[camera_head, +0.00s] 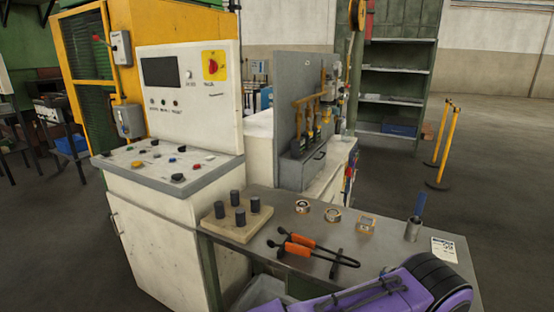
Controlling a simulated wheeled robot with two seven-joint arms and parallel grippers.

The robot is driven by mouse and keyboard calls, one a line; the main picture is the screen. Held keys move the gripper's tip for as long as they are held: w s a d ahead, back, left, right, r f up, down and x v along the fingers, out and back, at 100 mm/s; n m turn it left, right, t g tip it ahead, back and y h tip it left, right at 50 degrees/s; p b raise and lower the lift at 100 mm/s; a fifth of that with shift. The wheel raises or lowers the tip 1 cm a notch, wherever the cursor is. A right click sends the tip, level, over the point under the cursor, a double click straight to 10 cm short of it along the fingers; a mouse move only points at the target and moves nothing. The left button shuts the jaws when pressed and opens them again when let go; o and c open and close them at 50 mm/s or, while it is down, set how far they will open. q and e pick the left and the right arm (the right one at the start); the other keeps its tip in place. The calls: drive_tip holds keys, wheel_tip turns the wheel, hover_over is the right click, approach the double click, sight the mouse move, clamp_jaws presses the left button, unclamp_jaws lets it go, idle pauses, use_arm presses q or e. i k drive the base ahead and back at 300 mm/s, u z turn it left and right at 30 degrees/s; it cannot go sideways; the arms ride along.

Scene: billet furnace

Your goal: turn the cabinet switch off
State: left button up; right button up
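A control cabinet (220,115) with a white upright panel stands left of centre. A red rotary switch (212,66) sits on a yellow plate at the panel's upper right. A separate grey switch box (122,47) with a red-tipped lever is on the yellow-framed enclosure further left; I cannot tell which one the task names. A purple and black part of my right arm (425,283) comes in at the bottom right, well away from both switches. Its fingertips cannot be made out, so its opening does not show. My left gripper is out of view.
A grey panel with brass pipes (290,110) stands behind. Yellow posts (445,148) stand at right on open floor.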

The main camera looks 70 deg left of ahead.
sight(348, 172)
drive_tip(key=u, duration=1.4)
drive_tip(key=k, duration=1.05)
drive_tip(key=z, duration=1.25)
drive_tip(key=i, duration=4)
drive_tip(key=u, duration=0.3)
drive_tip(key=i, duration=1.6)
drive_tip(key=u, duration=1.75)
drive_tip(key=i, duration=1.05)
drive_tip(key=u, duration=1.2)
drive_tip(key=i, duration=0.35)
drive_tip(key=u, duration=0.15)
